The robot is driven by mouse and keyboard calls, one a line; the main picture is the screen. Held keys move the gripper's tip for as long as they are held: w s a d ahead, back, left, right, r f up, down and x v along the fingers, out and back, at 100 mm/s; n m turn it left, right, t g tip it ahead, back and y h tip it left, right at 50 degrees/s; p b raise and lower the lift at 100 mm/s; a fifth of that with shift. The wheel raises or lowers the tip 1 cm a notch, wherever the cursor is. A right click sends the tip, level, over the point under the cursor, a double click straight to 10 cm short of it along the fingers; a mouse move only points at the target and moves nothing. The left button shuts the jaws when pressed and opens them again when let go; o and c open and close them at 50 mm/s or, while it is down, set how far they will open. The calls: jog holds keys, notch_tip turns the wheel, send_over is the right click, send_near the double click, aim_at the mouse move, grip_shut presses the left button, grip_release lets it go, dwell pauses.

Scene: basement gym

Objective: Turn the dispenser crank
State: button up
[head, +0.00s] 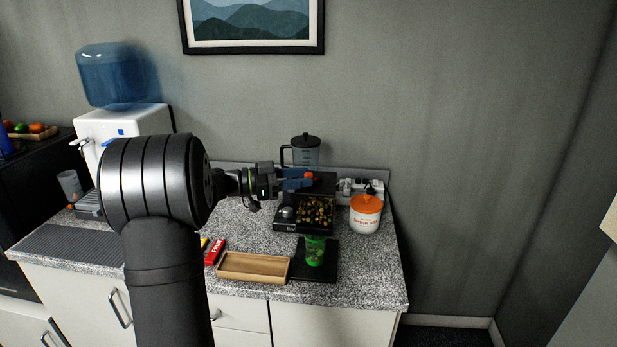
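A dark dispenser (281,227) stands on the speckled counter, with several yellow-brown pieces (316,211) showing in its front and a round grey knob (287,212) at its left. My gripper (308,180) reaches in from the left above the dispenser, with blue parts at its end. A small orange-red piece (309,175) shows at the fingertips; it may be the crank's handle, but I cannot tell whether the fingers touch or hold it. The finger gap is too small to see. A green cup (315,250) stands on a black mat (300,271) in front of the dispenser.
A white tub with an orange lid (366,214) is close at the right, before a power outlet (353,188). An empty wooden tray (253,268) and a red packet (214,252) lie front left. A water cooler (122,120) stands far left.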

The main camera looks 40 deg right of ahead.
jog(key=shift+x, duration=1.25)
grip_shut()
jog(key=shift+w+m+g+y, duration=0.3)
jog(key=shift+m+g+y, duration=0.45)
jog(key=shift+g, duration=0.2)
jog(key=shift+w+m+g+y, duration=0.25)
jog(key=shift+m+g+y, duration=0.45)
jog(key=shift+m+g, duration=0.15)
jog(key=shift+w+m+g+y, duration=0.3)
jog(key=shift+m+g+y, duration=0.45)
jog(key=shift+g, duration=0.25)
jog(key=shift+a, duration=0.1)
grip_release()
jog(key=shift+r, duration=0.15)
